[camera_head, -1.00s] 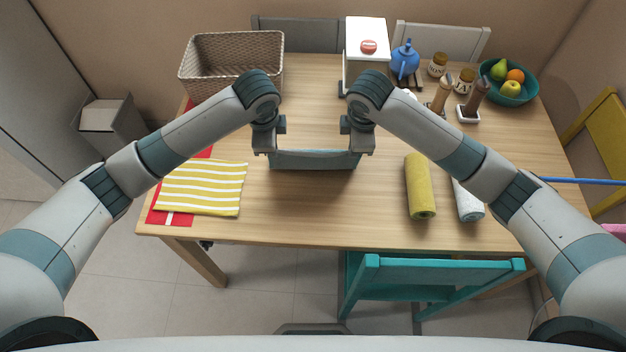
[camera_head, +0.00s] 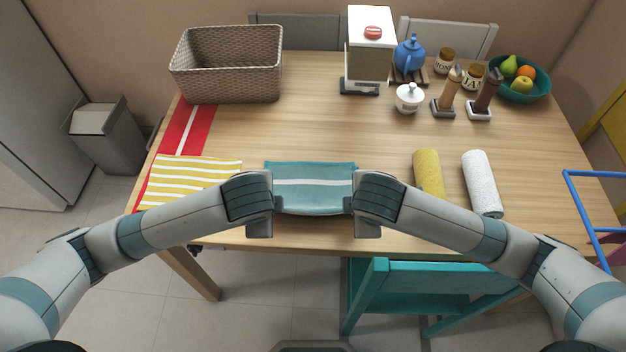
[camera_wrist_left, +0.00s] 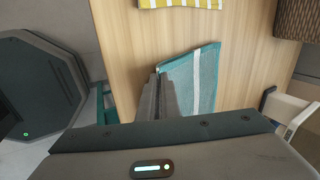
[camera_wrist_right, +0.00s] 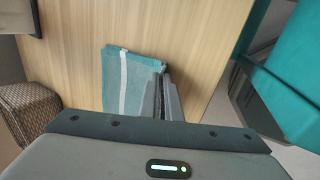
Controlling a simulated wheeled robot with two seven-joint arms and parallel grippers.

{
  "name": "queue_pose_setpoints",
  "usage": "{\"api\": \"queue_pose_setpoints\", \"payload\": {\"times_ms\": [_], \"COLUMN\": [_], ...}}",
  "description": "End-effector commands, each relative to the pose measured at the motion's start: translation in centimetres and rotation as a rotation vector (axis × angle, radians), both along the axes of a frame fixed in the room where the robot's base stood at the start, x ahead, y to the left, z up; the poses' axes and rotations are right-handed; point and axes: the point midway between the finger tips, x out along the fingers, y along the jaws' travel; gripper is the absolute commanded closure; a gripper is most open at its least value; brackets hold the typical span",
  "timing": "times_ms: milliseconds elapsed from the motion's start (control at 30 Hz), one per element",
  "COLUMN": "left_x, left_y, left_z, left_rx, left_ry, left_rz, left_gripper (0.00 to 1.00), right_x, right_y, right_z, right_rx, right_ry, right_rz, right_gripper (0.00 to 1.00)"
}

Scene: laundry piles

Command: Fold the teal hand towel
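The teal hand towel (camera_head: 312,172), with a white stripe across it, is spread on the wooden table in front of me. Its far part lies on the table and its near edge runs between my grippers. My left gripper (camera_head: 279,205) is shut on the near left corner; its closed fingers (camera_wrist_left: 163,95) are against the towel (camera_wrist_left: 188,80) in the left wrist view. My right gripper (camera_head: 348,205) is shut on the near right corner; its fingers (camera_wrist_right: 164,95) meet the towel (camera_wrist_right: 140,72) in the right wrist view. The pinched cloth itself is mostly hidden.
A yellow striped cloth (camera_head: 190,175) lies left, over a red runner (camera_head: 190,130). A yellow roll (camera_head: 428,172) and a white roll (camera_head: 482,180) lie right. A wicker basket (camera_head: 228,68) stands behind. A teal chair (camera_head: 420,280) is at the near edge. The table's middle is clear.

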Motion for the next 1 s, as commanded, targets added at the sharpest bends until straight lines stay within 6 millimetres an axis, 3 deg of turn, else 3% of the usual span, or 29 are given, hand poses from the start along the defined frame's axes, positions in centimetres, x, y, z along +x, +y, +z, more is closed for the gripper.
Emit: {"api": "queue_pose_setpoints", "payload": {"times_ms": [400,533,567,1000], "left_x": [-0.53,-0.52,-0.52,-0.58], "left_y": [0.00,0.00,0.00,-0.03], "left_z": [-0.42,-0.41,-0.41,-0.20], "left_rx": [0.000,0.000,0.000,-0.001], "left_ry": [-0.010,-0.010,-0.010,-0.010], "left_rz": [0.001,0.000,0.000,0.000], "left_gripper": [1.00,0.68,0.66,0.66], "right_x": [-0.50,-0.49,-0.49,-0.55], "right_y": [-0.03,-0.02,-0.02,0.01], "right_z": [-0.39,-0.40,-0.40,-0.17], "right_rx": [0.001,0.001,0.001,0.001], "right_ry": [-0.011,-0.011,-0.011,-0.011], "right_rz": [-0.001,-0.001,-0.001,-0.001], "right_gripper": [1.00,0.68,0.66,0.66]}}
